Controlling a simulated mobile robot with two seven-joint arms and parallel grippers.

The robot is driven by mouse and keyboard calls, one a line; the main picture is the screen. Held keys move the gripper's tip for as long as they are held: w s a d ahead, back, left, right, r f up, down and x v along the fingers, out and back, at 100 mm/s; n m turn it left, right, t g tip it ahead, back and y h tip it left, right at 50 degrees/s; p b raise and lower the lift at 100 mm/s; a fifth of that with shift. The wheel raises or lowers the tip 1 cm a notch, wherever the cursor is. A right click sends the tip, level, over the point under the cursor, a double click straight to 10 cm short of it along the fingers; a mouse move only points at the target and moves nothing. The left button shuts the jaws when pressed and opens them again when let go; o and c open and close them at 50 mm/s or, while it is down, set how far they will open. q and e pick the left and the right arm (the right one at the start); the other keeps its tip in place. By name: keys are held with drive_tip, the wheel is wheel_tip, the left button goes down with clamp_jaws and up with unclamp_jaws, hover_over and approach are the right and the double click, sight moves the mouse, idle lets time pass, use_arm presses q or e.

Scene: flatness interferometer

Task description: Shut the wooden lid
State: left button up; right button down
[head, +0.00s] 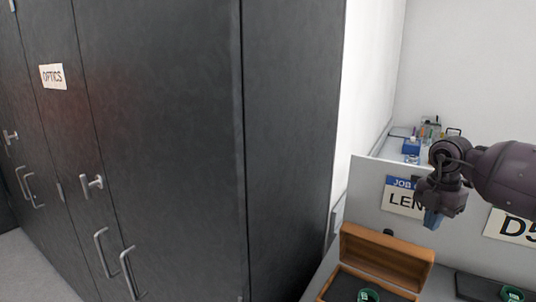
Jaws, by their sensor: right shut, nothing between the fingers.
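The wooden lid (385,258) stands open, raised at the back of a wooden box at the lower right. Part of the box's dark inside (343,287) shows in front of the lid, with a green-rimmed round thing (368,295) in it. The front of the box is cut off by the picture's lower edge. My right gripper (432,219) points down, shut and empty, above the lid's right part in the picture and apart from it. My left gripper is not in view.
A dark tray (470,286) with another green round thing (511,293) lies to the right. Tall dark cabinets (165,150) fill the left. Small bottles and a blue holder (411,146) stand behind the panel.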

drive_tip(key=shift+f, duration=0.45)
idle(0.6)
drive_tip(key=shift+f+b, duration=0.4)
drive_tip(key=shift+f, duration=0.35)
drive_tip(key=shift+f, duration=0.35)
drive_tip(key=shift+f, duration=0.45)
idle(0.3)
wheel_tip(320, 180, up, 10)
drive_tip(key=w+d+p, duration=0.1)
drive_tip(key=p, duration=0.4)
drive_tip(key=shift+w, duration=0.3)
idle(0.5)
drive_tip(key=shift+d, duration=0.1)
